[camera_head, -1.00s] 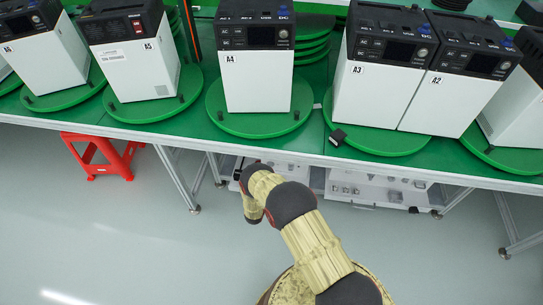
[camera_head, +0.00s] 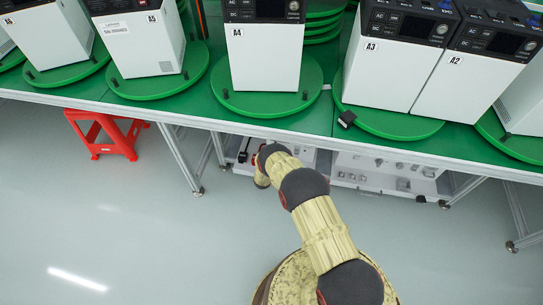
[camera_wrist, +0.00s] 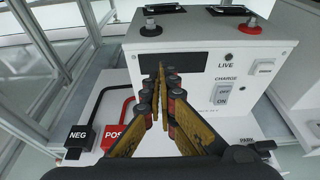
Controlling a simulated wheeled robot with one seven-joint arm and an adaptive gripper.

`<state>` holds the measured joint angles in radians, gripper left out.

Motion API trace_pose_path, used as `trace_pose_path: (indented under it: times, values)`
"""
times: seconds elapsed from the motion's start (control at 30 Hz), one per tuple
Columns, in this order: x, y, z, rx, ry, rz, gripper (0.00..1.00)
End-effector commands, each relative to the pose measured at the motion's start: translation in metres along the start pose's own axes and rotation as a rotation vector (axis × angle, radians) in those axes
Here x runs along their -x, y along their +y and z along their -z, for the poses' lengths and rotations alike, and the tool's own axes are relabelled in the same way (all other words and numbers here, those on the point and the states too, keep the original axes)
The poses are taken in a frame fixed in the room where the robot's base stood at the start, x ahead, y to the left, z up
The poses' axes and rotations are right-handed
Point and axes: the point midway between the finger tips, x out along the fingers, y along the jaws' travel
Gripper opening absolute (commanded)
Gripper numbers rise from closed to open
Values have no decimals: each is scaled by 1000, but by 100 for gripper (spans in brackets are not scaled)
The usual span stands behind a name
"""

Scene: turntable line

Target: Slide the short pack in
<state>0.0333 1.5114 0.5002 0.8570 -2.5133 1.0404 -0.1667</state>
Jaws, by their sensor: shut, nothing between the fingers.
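Several white packs with black tops stand on green turntables: A5 (camera_head: 140,45), A4 (camera_head: 265,60), A3 (camera_head: 385,75) and A2 (camera_head: 457,90). A3 and A2 stand side by side on one turntable (camera_head: 400,127). I cannot tell which pack is the short one. In the wrist view my gripper (camera_wrist: 163,70) is shut and empty. Its fingertips are in front of the dark panel of a white charge box (camera_wrist: 205,68) marked LIVE and CHARGE; I cannot tell whether they touch. In the head view my arm reaches toward the space under the table edge, and the fingers are hidden.
The black NEG block (camera_wrist: 80,136) and red POS block (camera_wrist: 114,134) have leads, left of my fingers. A small black block (camera_head: 346,118) sits on the turntable rim. Metal table legs (camera_head: 180,155) and a red stool (camera_head: 108,132) stand below. The floor at left is clear.

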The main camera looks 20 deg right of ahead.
Motion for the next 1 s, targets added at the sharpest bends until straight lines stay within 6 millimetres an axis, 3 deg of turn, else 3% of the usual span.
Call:
trace_pose_path:
  times: [0.1, 0.3, 0.77, 1.0]
  values:
    - [-20, 0, -3, -3, -2, 1, 0]
    - [-37, -1, -10, -1, 0, 1, 0]
    - [-41, 0, -13, -1, 1, 1, 0]
    - [-74, 0, -24, -3, -2, 2, 0]
